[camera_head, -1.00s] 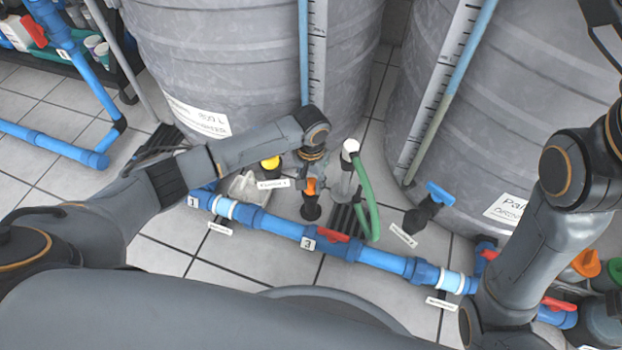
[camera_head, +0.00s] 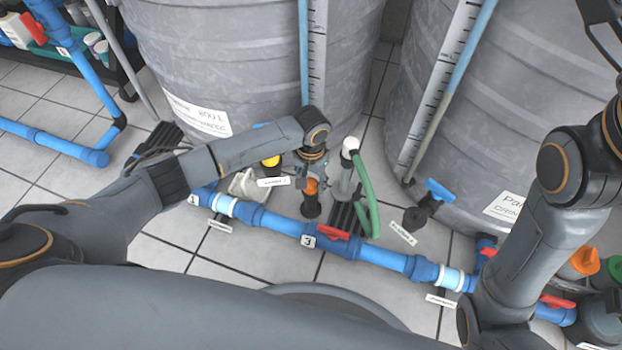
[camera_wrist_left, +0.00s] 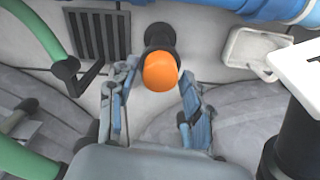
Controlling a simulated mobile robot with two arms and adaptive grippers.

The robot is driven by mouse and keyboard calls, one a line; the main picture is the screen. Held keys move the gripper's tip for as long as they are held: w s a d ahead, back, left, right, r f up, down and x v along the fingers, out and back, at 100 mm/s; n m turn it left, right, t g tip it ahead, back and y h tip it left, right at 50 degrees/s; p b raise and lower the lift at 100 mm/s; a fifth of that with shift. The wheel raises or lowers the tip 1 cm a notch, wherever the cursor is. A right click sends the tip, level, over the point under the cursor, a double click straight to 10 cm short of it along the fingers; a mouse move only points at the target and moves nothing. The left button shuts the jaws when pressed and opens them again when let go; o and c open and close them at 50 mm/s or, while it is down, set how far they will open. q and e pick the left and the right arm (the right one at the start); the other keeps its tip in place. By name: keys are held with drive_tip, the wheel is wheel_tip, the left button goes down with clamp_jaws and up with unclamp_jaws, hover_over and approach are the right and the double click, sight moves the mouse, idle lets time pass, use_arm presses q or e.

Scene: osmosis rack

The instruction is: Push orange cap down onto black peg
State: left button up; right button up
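The orange cap (camera_head: 311,186) sits at the top of the black peg (camera_head: 311,207), which stands upright on the floor behind the blue pipe. In the left wrist view the orange cap (camera_wrist_left: 160,72) covers the end of the black peg (camera_wrist_left: 159,38); I cannot tell how far down it sits. My left gripper (camera_head: 311,178) is right above the cap, pointing down. In the left wrist view its fingers (camera_wrist_left: 158,100) are apart, one on each side of the cap, with visible gaps. My right arm shows at the right of the head view, but its gripper is out of sight.
A blue pipe (camera_head: 280,224) with a red valve handle (camera_head: 332,233) runs in front of the peg. A green hose (camera_head: 369,195) with a white top stands to the right. A yellow-capped fitting (camera_head: 270,162) is to the left. Grey tanks (camera_head: 240,60) stand behind.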

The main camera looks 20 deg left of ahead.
use_arm(q)
drive_tip(key=shift+o, duration=0.2)
drive_tip(key=shift+r, duration=0.35)
wheel_tip(320, 180, up, 11)
drive_tip(key=shift+r, duration=0.2)
idle(0.4)
